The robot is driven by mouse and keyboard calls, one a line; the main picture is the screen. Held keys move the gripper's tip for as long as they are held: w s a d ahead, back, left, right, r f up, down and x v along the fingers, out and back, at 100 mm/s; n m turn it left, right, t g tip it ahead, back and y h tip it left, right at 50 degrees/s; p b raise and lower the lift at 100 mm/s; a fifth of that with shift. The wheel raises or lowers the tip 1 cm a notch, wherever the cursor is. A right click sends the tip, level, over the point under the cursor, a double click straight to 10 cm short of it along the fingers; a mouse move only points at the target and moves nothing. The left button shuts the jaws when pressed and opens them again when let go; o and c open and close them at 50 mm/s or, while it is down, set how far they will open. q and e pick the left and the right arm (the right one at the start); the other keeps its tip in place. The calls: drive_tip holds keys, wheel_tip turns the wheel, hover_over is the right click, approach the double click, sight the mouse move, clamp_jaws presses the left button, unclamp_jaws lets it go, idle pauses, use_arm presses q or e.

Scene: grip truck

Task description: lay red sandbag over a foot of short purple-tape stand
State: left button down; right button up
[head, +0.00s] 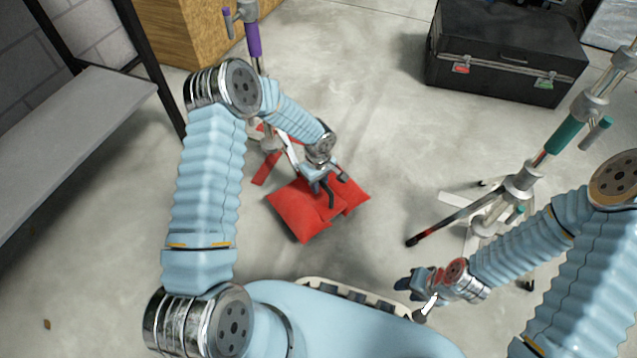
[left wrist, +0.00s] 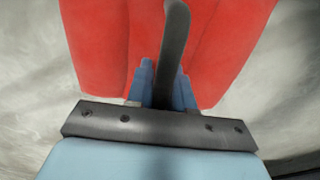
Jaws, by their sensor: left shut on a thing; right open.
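The red sandbag (head: 296,213) is in the middle of the head view, with two lobes and a dark strap handle. My left gripper (head: 326,181) is shut on its handle; in the left wrist view the strap rises between the fingers (left wrist: 162,90), with the red sandbag (left wrist: 100,50) behind. I cannot tell whether the bag touches the floor. The short purple-tape stand (head: 254,42) stands just beyond, partly hidden by my left arm. One of its red-marked feet (head: 266,168) shows next to the bag's far left side. My right gripper (head: 412,290) is open and empty at lower right.
A green-tape stand (head: 562,134) with spread legs stands at the right, close to my right arm. A black case (head: 505,55) sits at the back right. A grey shelf (head: 70,140) is at the left. Floor (head: 390,130) between the stands is clear.

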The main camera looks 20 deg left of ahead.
use_arm(q)
drive_tip(key=shift+w+f+b, duration=0.15)
drive_tip(key=shift+f+b, duration=0.05)
drive_tip(key=shift+b, duration=0.15)
drive_tip(key=c, duration=0.9)
unclamp_jaws()
drive_tip(key=shift+s+f, duration=0.25)
wheel_tip(320, 180, up, 14)
drive_tip(key=p, duration=0.2)
drive_tip(key=shift+w+p, duration=0.15)
drive_tip(key=shift+p, duration=0.2)
drive_tip(key=s+d+f+m+h, duration=0.1)
drive_tip(key=s+d+f+m, duration=0.25)
drive_tip(key=s, duration=0.35)
drive_tip(key=s+d+f+m+h, duration=0.2)
drive_tip(key=s+f, duration=0.3)
drive_tip(key=s, duration=0.3)
drive_tip(key=s+d+f+m+h, duration=0.1)
drive_tip(key=s+d+f+m, duration=0.2)
drive_tip(key=s, duration=0.4)
drive_tip(key=shift+m+t, duration=0.4)
drive_tip(key=shift+m, duration=0.05)
drive_tip(key=r+p, duration=0.3)
drive_tip(key=p, duration=0.1)
drive_tip(key=r+p, duration=0.4)
drive_tip(key=s+r+p, duration=0.1)
drive_tip(key=r+p, duration=0.3)
drive_tip(key=shift+s+a+r, duration=0.1)
drive_tip(key=shift+a+r, duration=0.15)
drive_tip(key=shift+a, duration=0.05)
